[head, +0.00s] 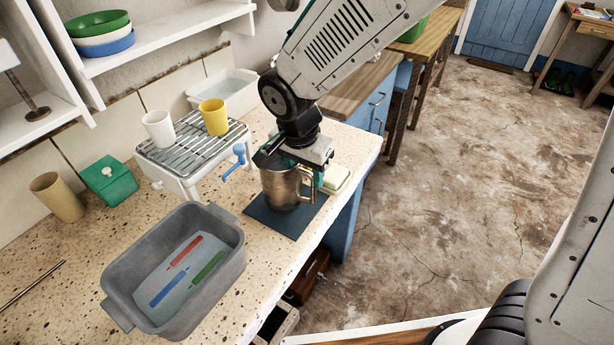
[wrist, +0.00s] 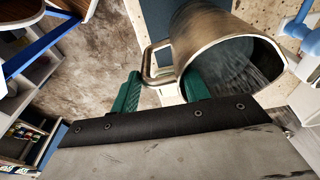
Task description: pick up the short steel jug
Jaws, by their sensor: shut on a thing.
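The short steel jug (head: 281,188) is a metal cup with a side handle, upright over a dark blue mat (head: 262,215) near the counter's front edge. I cannot tell whether its base touches the mat. My gripper (head: 303,172) reaches down from above at the jug's handle side. In the wrist view the green fingers of my gripper (wrist: 160,80) stand either side of the handle, and the jug (wrist: 225,50) shows its open mouth, with nothing clear inside. My gripper is shut on the jug, and the exact contact is partly hidden.
A yellow cup (head: 214,117) and a white cup (head: 158,128) stand on a wire rack (head: 190,150) behind the jug. A soap dish (head: 336,179) sits close right. A grey basin (head: 225,250) stands front left.

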